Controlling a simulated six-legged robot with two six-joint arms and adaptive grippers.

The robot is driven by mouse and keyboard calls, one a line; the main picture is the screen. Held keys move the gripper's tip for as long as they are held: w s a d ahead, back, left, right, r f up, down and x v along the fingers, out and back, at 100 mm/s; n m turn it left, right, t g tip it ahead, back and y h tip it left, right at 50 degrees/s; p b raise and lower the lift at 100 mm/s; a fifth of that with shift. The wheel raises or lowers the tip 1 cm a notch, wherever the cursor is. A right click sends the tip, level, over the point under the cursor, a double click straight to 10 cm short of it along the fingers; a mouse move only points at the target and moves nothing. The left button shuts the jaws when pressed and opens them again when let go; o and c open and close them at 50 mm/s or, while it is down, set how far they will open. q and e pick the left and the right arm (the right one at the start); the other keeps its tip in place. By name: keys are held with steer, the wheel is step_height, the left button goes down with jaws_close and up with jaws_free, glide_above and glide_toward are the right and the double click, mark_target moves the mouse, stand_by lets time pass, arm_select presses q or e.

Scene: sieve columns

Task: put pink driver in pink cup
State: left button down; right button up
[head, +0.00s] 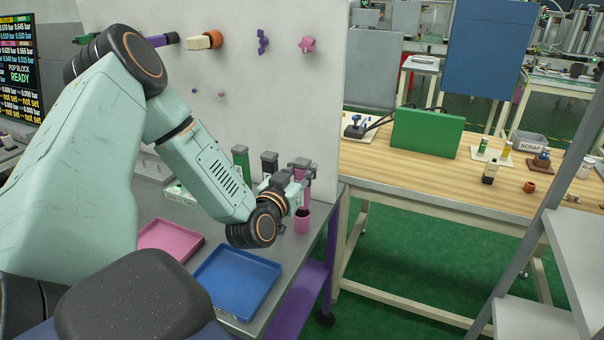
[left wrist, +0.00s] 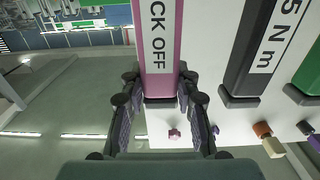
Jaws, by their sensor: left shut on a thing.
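The pink driver (left wrist: 159,40) stands between my left gripper's fingers in the left wrist view, with black lettering on its side. In the head view, its pinkish top (head: 301,163) shows above my left gripper (head: 303,186). The gripper is shut on it, beside the end of the white panel. The pink cup (head: 302,226) is just below the gripper, near the bench's right edge. My right gripper is not in view.
A black driver (head: 269,160) and a green driver (head: 240,157) stand to the left along the white panel (head: 270,100). A blue tray (head: 262,262) and a pink tray (head: 196,243) lie in front. A wooden table (head: 400,170) stands beyond a gap to the right.

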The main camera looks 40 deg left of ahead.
arm_select(q)
steer(key=c, duration=1.2)
jaws_free()
steer(key=shift+s+a, duration=0.1)
steer(key=shift+a, duration=0.1)
steer(key=shift+o, duration=1)
steer(key=shift+d+r, duration=0.25)
steer(key=shift+d, duration=0.15)
steer(key=shift+a+f, duration=0.15)
steer(key=shift+a, duration=0.05)
steer(key=shift+s, duration=0.15)
steer(key=p+v, duration=0.4)
steer(key=v, duration=0.6)
steer(key=s+d+f+m+g+h, duration=0.2)
steer(key=s+d+f+g+h, duration=0.15)
steer(key=d+f, duration=0.35)
steer(key=s+d+f+m+g+h, duration=0.1)
steer(key=s+d+f+g+h, duration=0.2)
steer(key=d+f, duration=0.4)
steer(key=s+d+f+g, duration=0.2)
steer(key=s+f+g, duration=0.2)
steer(key=s, duration=0.5)
steer(key=s+d+f+g, duration=0.3)
steer(key=s+g, duration=0.3)
steer(key=s, duration=0.3)
steer(key=shift+s+d+f+g+y, duration=0.15)
steer(key=shift+s+f+g+y, duration=0.2)
steer(key=shift+s+f+y, duration=0.1)
